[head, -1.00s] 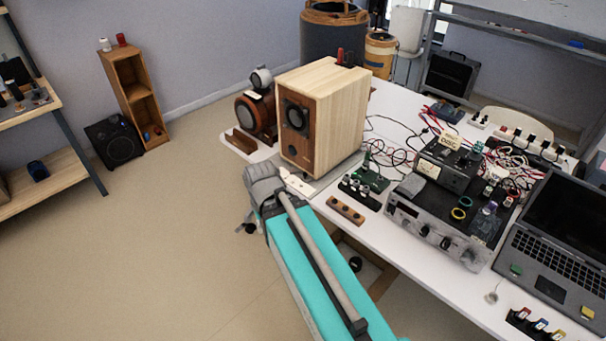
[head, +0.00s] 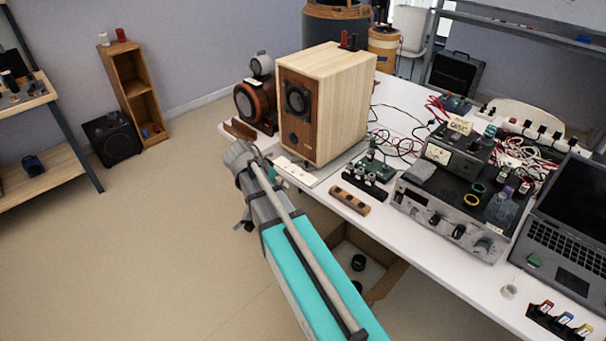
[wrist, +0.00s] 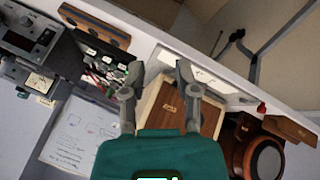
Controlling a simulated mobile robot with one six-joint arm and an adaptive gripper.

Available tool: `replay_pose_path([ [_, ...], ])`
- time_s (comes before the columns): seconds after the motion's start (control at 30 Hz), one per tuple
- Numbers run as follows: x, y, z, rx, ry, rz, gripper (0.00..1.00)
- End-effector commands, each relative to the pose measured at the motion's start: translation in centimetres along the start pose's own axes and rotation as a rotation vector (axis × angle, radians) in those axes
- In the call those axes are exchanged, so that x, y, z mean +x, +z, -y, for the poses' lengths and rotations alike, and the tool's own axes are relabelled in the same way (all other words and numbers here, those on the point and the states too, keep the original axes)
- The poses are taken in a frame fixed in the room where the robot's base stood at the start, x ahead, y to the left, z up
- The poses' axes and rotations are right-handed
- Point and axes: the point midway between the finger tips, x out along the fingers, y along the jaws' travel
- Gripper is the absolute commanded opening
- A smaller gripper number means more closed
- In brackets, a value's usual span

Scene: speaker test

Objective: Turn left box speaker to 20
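The box speaker (head: 349,98) is a pale wood cabinet with a brown front and a dark round cone. It stands upright on the near left part of the white table, front facing left and toward me. In the wrist view its brown front (wrist: 207,119) and pale side lie beyond my gripper (wrist: 158,74). My gripper's two grey fingers are spread wide with nothing between them. They overlap the speaker in that view; I cannot tell whether they touch it. In the head view my arm reaches to the table edge in front of the speaker, and the fingers cannot be made out.
A white plate (head: 296,171) lies before the speaker. A dark orange round device (head: 254,103) stands behind it to the left. A small wooden block (head: 349,199), a bench instrument (head: 457,215), cables and a laptop (head: 566,240) fill the right.

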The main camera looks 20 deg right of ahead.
Motion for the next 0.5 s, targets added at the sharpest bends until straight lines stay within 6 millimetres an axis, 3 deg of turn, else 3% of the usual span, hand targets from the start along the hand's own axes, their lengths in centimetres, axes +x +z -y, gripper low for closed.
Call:
replay_pose_path([
  [0.03,1.3,-1.1,1.8,0.069,0.035,-0.043,0.4],
  [0.2,2.5,-4.8,4.3,0.331,0.135,-0.216,0.4],
  [0.5,2.5,-9.1,7.3,0.662,0.192,-0.478,0.4],
])
